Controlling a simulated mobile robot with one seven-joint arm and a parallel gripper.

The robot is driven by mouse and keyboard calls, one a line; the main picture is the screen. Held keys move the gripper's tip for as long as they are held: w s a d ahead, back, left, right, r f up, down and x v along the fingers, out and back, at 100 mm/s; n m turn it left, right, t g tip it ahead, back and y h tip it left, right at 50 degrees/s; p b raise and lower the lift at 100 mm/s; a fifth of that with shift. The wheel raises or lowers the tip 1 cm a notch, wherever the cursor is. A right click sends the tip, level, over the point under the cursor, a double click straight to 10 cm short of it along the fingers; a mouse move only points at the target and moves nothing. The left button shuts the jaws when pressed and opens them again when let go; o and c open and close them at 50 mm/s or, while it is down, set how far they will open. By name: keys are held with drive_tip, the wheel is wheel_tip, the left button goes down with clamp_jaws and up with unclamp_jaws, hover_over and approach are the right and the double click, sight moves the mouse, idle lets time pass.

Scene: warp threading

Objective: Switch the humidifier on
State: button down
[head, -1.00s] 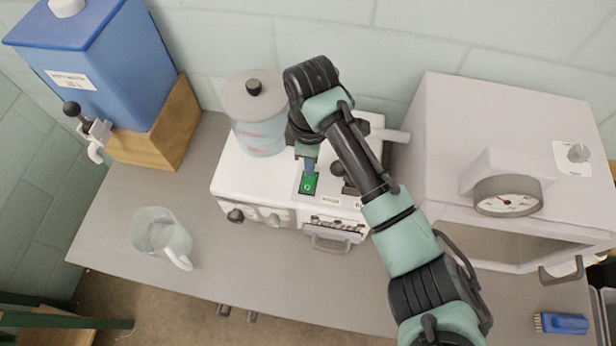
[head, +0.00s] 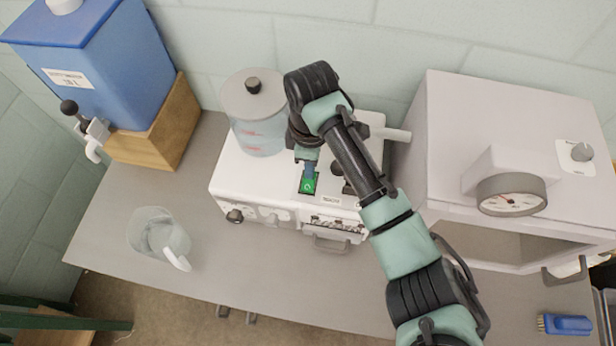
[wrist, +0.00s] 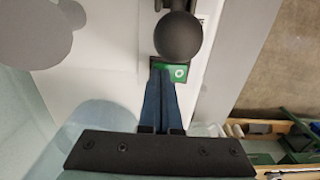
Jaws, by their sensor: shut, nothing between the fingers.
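The humidifier is a white box (head: 236,183) on the grey table, with a clear water tank (head: 258,137) under a grey lid at its back left. A green switch (head: 308,185) with a light ring mark sits on its top, and it also shows in the wrist view (wrist: 180,73). My gripper (head: 309,172) is shut and empty, pointing down with its blue fingertips at the green switch. In the wrist view the fingertips (wrist: 161,72) lie over the switch's edge; whether they touch it I cannot tell. My wrist hides part of the box's top.
A dark round knob (wrist: 178,37) stands close beside the switch. A clear jug (head: 160,236) is at the left, a blue water container (head: 85,65) on a wooden block behind it. A white cabinet with a dial (head: 511,195) stands at the right, a blue brush (head: 566,324) before it.

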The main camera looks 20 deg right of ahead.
drive_tip(key=shift+f, duration=0.25)
drive_tip(key=shift+r, duration=0.2)
wheel_tip(320, 180, up, 7)
drive_tip(key=p, duration=0.6)
drive_tip(key=shift+p, duration=0.35)
drive_tip(key=shift+f, duration=0.1)
drive_tip(key=shift+f, duration=0.1)
